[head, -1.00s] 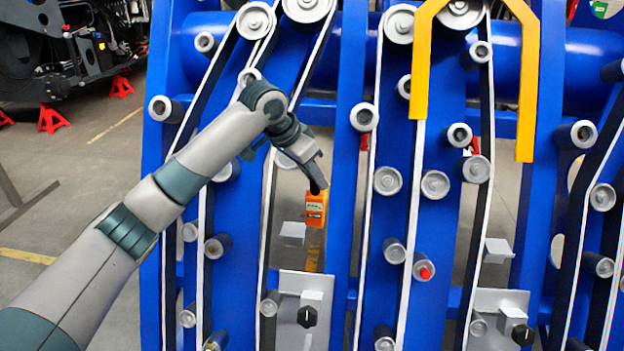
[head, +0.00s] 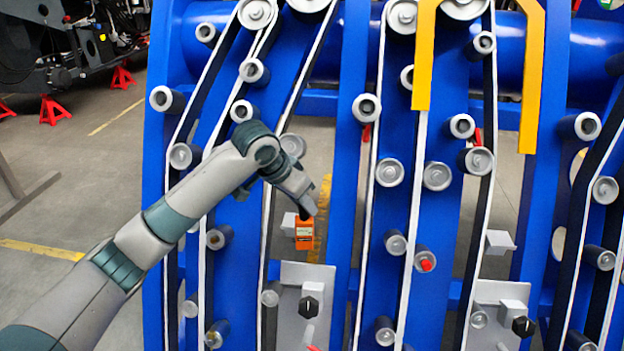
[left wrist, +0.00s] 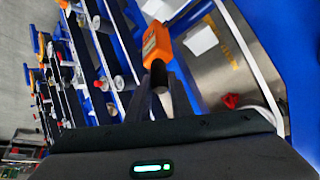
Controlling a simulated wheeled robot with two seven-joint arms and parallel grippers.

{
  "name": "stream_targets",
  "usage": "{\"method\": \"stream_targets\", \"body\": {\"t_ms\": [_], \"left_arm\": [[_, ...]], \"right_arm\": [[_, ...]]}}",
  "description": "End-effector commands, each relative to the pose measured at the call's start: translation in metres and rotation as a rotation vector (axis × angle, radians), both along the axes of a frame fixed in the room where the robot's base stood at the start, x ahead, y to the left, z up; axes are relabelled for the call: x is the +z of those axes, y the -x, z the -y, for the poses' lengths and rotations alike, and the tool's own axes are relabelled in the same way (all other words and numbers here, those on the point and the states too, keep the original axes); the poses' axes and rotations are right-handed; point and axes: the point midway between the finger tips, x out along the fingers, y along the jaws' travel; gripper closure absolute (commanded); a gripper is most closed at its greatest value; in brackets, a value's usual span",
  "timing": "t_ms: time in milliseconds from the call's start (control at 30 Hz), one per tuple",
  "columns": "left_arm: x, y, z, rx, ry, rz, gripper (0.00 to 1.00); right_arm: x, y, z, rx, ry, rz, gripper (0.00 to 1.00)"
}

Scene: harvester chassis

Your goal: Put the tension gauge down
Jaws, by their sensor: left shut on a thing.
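The orange tension gauge (head: 304,230) hangs from my left gripper (head: 306,208) in front of the blue chassis. My left gripper is shut on its upper part. In the left wrist view the gauge (left wrist: 156,44) shows beyond the fingertips (left wrist: 160,75). A small light-grey ledge (head: 289,223) is just left of and behind the gauge in the head view; I cannot tell whether they touch. It appears to be the pale block beside the gauge in the left wrist view (left wrist: 201,40). My right gripper is not in view.
Blue upright plates (head: 349,150) with rollers and belts stand on both sides of the gap. Below the gauge is a grey plate with a black knob (head: 308,307). A yellow frame (head: 424,60) hangs at upper right. Red stands (head: 53,110) are on the floor at left.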

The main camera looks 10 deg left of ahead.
Motion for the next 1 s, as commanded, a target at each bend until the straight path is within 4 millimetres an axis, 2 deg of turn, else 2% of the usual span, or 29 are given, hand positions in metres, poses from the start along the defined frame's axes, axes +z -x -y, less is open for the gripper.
{"method": "stream_targets", "body": {"t_ms": [33,200,500,800,1000], "left_arm": [[-0.014,0.01,-0.004,0.025,0.0,-0.003,1.0],[-0.051,0.043,-0.02,0.135,0.0,-0.002,1.0],[-0.104,0.112,-0.051,0.355,0.001,-0.001,1.0],[-0.13,0.178,-0.078,0.557,0.001,0.0,1.0],[-0.133,0.195,-0.086,0.615,0.001,0.003,1.0]], "right_arm": [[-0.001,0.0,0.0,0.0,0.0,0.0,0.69],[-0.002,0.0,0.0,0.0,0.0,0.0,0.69],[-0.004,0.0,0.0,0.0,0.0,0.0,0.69],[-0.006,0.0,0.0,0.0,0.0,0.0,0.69],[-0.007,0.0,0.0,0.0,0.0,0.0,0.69]]}}
